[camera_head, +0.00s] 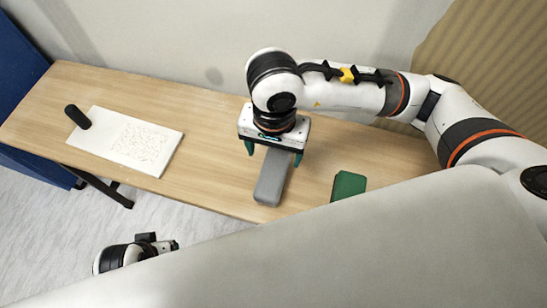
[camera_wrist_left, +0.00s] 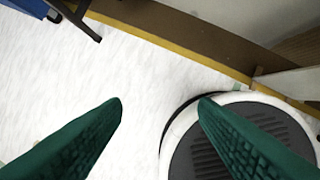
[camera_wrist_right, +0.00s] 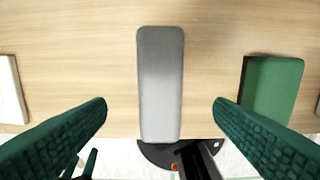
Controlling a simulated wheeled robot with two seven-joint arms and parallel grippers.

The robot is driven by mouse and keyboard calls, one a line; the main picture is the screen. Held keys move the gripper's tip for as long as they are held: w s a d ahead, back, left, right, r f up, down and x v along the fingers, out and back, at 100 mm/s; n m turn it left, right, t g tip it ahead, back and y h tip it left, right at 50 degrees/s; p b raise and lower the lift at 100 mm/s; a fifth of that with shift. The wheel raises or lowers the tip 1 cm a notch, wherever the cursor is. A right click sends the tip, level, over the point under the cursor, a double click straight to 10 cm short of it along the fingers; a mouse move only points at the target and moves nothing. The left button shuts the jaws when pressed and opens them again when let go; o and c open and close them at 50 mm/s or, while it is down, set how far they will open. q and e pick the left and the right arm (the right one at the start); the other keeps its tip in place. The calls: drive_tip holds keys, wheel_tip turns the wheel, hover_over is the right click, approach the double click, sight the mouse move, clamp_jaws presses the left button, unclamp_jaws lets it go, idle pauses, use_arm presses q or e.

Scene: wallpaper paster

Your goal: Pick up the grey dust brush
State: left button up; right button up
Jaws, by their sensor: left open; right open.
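The grey dust brush (camera_head: 271,178) is a long grey block lying on the wooden table, near its front edge. In the right wrist view the brush (camera_wrist_right: 160,85) lies lengthwise between my open fingers, with a gap on each side. My right gripper (camera_head: 274,153) is open above the brush, its green fingertips on either side of the brush's far part. The gripper hides the brush's far end in the head view. My left gripper (camera_wrist_left: 160,105) is open and empty over the floor, off the table; in the head view its fingers are barely visible.
The wooden table (camera_head: 215,125) runs along the wall. A green block (camera_head: 348,186) lies to the right of the brush. A white patterned board (camera_head: 125,140) with a black cylinder (camera_head: 77,117) at its corner lies at the left. The table between board and brush is clear.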

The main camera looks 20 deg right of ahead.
sight(274, 167)
drive_tip(key=f, duration=0.4)
drive_tip(key=shift+s+f+b, duration=0.15)
drive_tip(key=shift+s+b, duration=0.05)
drive_tip(key=shift+b, duration=0.1)
drive_tip(key=shift+f, duration=0.5)
wheel_tip(274, 167, down, 4)
drive_tip(key=shift+w+r+b, duration=0.15)
drive_tip(key=shift+b, duration=0.3)
drive_tip(key=shift+f, duration=0.5)
use_arm(q)
drive_tip(key=v, duration=0.4)
drive_tip(key=shift+s, duration=0.15)
use_arm(e)
drive_tip(key=c, duration=1.2)
